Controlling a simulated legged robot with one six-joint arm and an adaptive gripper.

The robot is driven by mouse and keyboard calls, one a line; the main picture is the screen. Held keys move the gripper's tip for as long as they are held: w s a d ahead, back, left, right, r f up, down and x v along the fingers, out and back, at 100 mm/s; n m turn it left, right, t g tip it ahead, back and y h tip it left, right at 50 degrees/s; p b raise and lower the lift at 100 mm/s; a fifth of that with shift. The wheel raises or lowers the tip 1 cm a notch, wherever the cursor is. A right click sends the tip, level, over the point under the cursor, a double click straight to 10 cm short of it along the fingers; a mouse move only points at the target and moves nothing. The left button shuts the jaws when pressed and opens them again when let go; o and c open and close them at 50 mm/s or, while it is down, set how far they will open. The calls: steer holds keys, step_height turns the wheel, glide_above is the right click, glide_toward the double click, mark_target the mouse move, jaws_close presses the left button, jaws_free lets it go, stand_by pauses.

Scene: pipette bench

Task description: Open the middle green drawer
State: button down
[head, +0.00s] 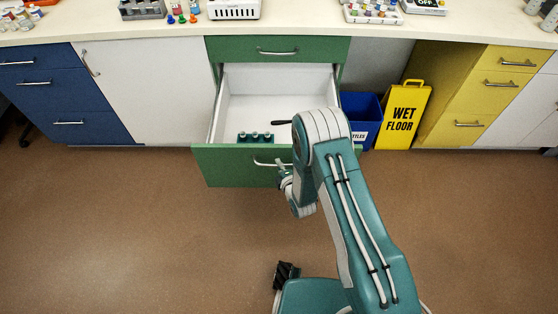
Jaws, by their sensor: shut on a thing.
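The middle green drawer (225,168) is pulled far out below the closed top green drawer (300,47). Its white inside (265,95) shows. A small dark green rack with several capped vials (256,137) and a dark-handled object (283,122) lie in it. My gripper (286,175) is at the right part of the drawer's bar handle (262,162) and is shut on it. My arm hides the right part of the drawer front and most of the fingers.
A blue bin (358,108) and a yellow wet floor sign (403,115) stand right of the drawer. Blue drawers (65,92) are at left, yellow drawers (480,95) at right. The bench top (300,22) holds lab items. The brown floor (120,230) is clear at left.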

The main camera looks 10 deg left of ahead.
steer(key=shift+s+d+f, duration=0.15)
steer(key=shift+s, duration=0.3)
steer(key=shift+s+d+f, duration=0.1)
steer(key=shift+s+f, duration=0.05)
steer(key=shift+s, duration=0.3)
steer(key=c, duration=0.8)
jaws_free()
steer(key=shift+o, duration=0.5)
steer(key=shift+w+a, duration=0.1)
steer(key=shift+w, duration=0.05)
steer(key=shift+r, duration=0.1)
steer(key=shift+r, duration=0.1)
steer(key=v, duration=1.1)
steer(key=shift+s+d, duration=0.3)
steer(key=shift+w+r, duration=0.1)
steer(key=shift+r, duration=0.05)
